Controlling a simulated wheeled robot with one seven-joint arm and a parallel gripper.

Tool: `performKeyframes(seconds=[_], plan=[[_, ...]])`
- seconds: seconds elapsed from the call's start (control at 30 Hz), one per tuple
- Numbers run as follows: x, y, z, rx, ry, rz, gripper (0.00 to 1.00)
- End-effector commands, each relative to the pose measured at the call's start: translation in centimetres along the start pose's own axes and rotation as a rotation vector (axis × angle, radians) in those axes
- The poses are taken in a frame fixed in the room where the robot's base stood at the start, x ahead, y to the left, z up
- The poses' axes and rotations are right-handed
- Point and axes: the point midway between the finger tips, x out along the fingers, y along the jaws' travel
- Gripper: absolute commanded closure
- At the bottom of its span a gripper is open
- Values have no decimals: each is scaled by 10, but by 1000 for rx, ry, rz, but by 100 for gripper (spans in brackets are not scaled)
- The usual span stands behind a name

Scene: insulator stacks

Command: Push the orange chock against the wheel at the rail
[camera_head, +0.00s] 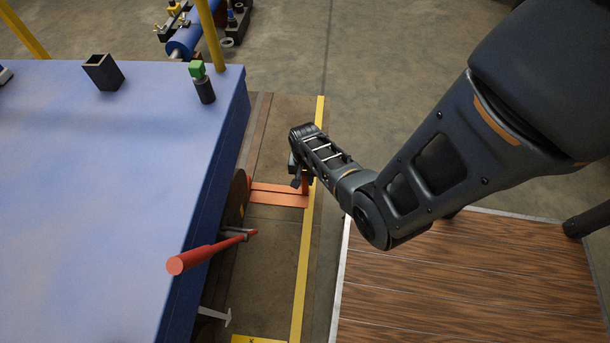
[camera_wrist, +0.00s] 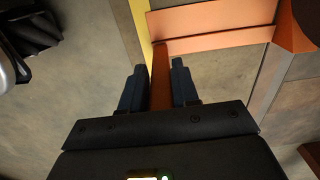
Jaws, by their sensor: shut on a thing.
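The orange chock (camera_head: 278,198) lies low beside the blue cart, its long flat part reaching left toward the wheel (camera_head: 236,200). The wheel is a dark brown disc, mostly hidden under the cart's edge. My gripper (camera_head: 300,178) is at the chock's right end, by the yellow line. In the wrist view my gripper (camera_wrist: 158,75) has its two dark fingers on either side of the chock's upright orange bar (camera_wrist: 161,85), shut on it. The chock's far end (camera_wrist: 288,30) is close to the wheel (camera_wrist: 308,14); I cannot tell whether they touch.
The blue cart (camera_head: 110,200) fills the left, with a red lever (camera_head: 210,252) sticking out below the chock. A brown rail strip (camera_head: 258,125) and a yellow line (camera_head: 302,270) run along the cart. A wooden deck (camera_head: 460,280) lies at lower right.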

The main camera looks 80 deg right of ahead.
Motion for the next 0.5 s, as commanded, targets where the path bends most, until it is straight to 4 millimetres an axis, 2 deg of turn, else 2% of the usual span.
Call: performKeyframes(seconds=[0.27, 0.3, 0.5], plan=[[-1, -1, 0, -2, 1, -3, 100], [-1, -1, 0, -2, 1, -3, 66], [-1, -1, 0, -2, 0, -2, 47]])
